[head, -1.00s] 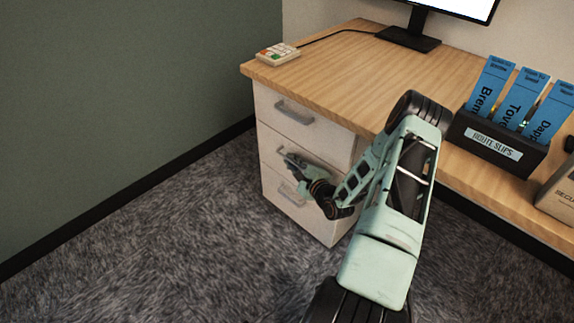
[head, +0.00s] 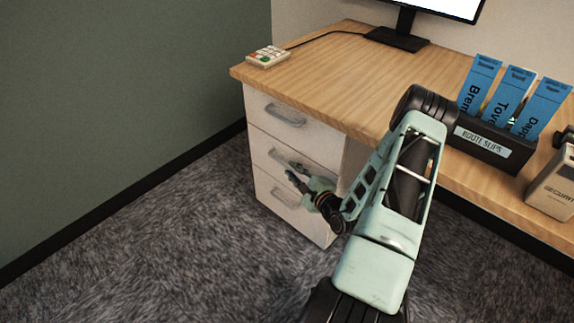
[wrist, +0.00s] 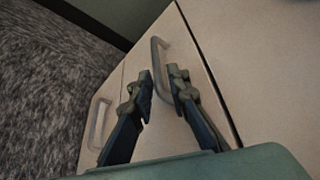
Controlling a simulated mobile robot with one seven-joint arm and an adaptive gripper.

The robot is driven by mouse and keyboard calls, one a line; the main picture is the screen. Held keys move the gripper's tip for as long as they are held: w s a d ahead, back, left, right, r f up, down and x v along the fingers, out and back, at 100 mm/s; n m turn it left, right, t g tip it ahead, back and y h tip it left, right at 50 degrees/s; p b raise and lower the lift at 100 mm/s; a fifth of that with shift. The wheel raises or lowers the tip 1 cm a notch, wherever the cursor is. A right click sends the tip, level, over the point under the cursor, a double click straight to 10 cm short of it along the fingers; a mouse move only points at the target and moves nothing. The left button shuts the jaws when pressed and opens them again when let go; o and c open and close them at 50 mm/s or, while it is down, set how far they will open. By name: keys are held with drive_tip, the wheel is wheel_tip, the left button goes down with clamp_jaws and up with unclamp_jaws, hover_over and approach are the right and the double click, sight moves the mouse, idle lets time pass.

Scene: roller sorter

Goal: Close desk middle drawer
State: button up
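The desk's middle drawer (head: 264,153) is in the white three-drawer unit under the desk's left end. Its front looks flush or nearly flush with the others; a small gap cannot be ruled out. Its metal handle (head: 284,160) also shows in the wrist view (wrist: 157,55), in line with the space between my fingertips. My gripper (head: 292,178) is just in front of the drawer, below the handle in the head view. In the wrist view its fingers (wrist: 161,82) are apart with nothing clamped between them. Contact with the handle cannot be told.
The top drawer (head: 300,140) and bottom drawer (head: 310,223) look closed. A keypad (head: 268,56), a monitor, a route slips holder (head: 490,148) and a beige device (head: 553,190) are on the desktop (head: 340,75). Carpet (head: 130,230) in front of the drawers is clear; a green wall stands left.

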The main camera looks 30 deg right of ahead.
drive_tip(key=v, duration=0.6)
drive_tip(key=shift+w+r, duration=0.1)
drive_tip(key=shift+a, duration=0.1)
